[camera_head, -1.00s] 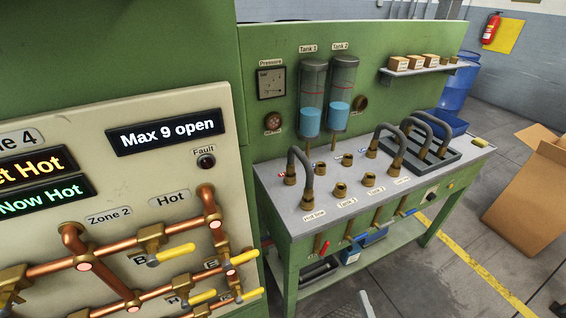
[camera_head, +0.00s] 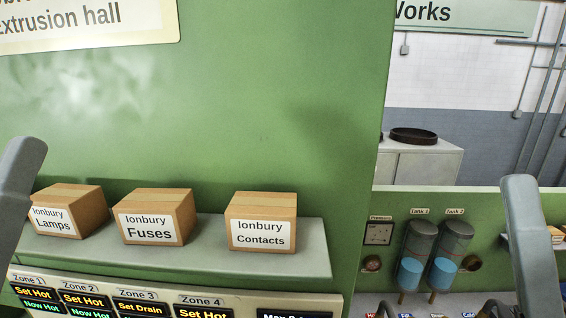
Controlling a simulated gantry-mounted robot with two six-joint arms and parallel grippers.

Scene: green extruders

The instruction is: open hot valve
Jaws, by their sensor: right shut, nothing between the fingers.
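No hot valve shows; the pipes and yellow handles lie below the bottom edge of the view. The top of the zone panel (camera_head: 250,300) shows at the bottom. Its displays read Set Hot for Zones 1, 2 and 4 and Set Drain for Zone 3. Now Hot shows in green under Zones 1 and 2. A grey link of my left arm (camera_head: 18,185) stands at the left edge, its gripper out of view. My right arm (camera_head: 532,240) rises at the lower right. The right gripper is shut and empty, its fingers hard to make out at the bottom.
A shelf (camera_head: 160,258) above the panel holds boxes of lamps (camera_head: 70,210), fuses (camera_head: 157,216) and contacts (camera_head: 262,221). Right of the tall green cabinet (camera_head: 230,100) are a pressure gauge (camera_head: 378,234) and two blue-filled tanks (camera_head: 411,273) (camera_head: 444,273).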

